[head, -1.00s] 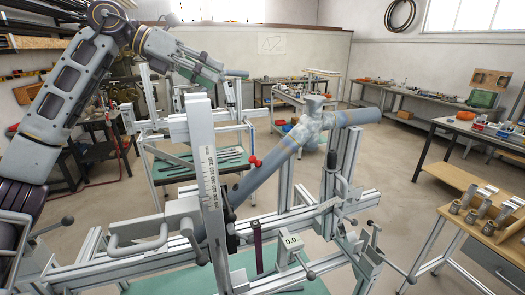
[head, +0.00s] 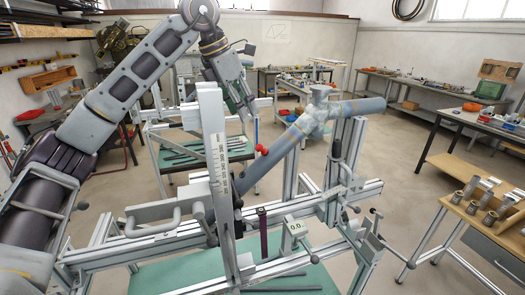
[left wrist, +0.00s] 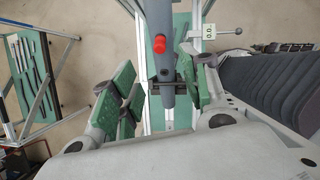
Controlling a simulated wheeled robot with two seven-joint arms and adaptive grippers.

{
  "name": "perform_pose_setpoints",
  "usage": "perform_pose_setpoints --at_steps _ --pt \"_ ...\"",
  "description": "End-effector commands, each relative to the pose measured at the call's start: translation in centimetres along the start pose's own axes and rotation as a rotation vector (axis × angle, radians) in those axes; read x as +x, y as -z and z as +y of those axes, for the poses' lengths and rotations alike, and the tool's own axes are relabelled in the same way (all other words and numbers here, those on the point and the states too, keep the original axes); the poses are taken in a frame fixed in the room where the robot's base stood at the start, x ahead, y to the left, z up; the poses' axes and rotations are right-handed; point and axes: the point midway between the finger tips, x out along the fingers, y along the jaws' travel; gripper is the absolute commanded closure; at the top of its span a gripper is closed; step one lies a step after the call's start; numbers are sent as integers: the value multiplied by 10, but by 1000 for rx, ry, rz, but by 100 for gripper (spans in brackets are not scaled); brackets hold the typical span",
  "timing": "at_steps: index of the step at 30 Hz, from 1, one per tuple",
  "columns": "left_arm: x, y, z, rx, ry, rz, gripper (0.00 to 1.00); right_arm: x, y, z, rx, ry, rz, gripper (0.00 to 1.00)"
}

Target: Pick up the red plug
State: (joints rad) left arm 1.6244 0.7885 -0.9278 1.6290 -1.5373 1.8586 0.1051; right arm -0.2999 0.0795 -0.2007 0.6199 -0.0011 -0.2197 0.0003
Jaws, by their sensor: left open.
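The small red plug (head: 262,149) sticks out from the side of the slanted grey tube in the frame jig. In the left wrist view the red plug (left wrist: 159,44) shows near the top centre, on the dark tube. My left gripper (head: 249,112) is open and points downward, above and slightly left of the plug in the head view. In the left wrist view its green-padded fingers (left wrist: 160,88) stand apart, one on each side of the tube's lower end, with the plug beyond them. Nothing is held. My right gripper is not in view.
The slanted grey tube (head: 270,174) runs up to a joint with a tube going right. A tall ruled upright (head: 217,165) stands close left of the plug. Clamps and rails (head: 345,195) surround it. A side table with metal parts (head: 490,210) stands at right.

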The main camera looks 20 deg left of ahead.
Motion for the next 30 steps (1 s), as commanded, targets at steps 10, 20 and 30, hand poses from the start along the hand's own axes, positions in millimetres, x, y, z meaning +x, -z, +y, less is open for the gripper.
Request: perform_pose_setpoints --at_steps 10,20,30 --pt "33 0 0 0 2 2 54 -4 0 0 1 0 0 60" --pt "74 0 0 0 1 0 54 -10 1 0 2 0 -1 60" --pt "85 0 0 0 1 -1 54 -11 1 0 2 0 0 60"
